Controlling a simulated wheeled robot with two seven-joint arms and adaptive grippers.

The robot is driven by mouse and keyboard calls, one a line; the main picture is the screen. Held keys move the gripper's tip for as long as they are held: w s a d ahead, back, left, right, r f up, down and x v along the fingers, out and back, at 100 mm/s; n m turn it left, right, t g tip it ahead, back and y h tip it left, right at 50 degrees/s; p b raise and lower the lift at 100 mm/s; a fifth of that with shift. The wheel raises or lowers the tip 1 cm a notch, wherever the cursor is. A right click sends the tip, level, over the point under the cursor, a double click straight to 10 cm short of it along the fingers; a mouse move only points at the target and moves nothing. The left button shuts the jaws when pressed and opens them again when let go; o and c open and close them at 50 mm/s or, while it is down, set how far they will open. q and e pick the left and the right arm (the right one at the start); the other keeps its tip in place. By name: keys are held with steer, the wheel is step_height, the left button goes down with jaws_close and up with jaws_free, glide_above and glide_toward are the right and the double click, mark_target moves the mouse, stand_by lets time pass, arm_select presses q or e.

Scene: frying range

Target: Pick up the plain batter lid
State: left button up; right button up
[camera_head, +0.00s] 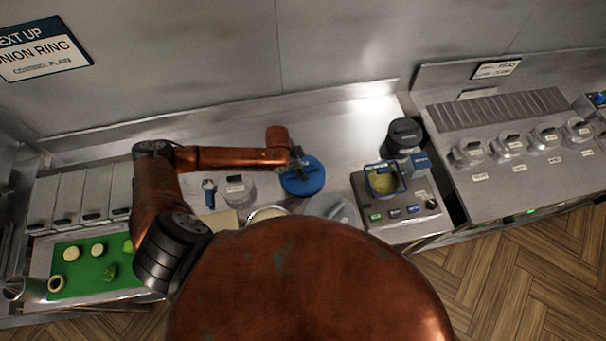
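My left arm reaches across the counter, and its small dark gripper (297,158) is at the back edge of a round blue lid-like disc (306,182). The gripper overlaps a dark handle-like part on the disc; I cannot tell whether it touches or grips it. The finger opening is too small to make out. A grey round lid (238,191) with a dark handle and a small white label lies left of the blue disc. Its label is unreadable, so I cannot tell which lid is the plain batter one. My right gripper is not in view.
A wall sign (42,52) reads onion ring, plain. A green board (85,268) with food pieces is at left. A control box (400,220) with a yellow-filled blue-rimmed container (383,181) is at right, near a dark round pot (404,137). Counter behind the disc is clear.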

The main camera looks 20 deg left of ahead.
arm_select(q)
jaws_close()
stand_by(0.7)
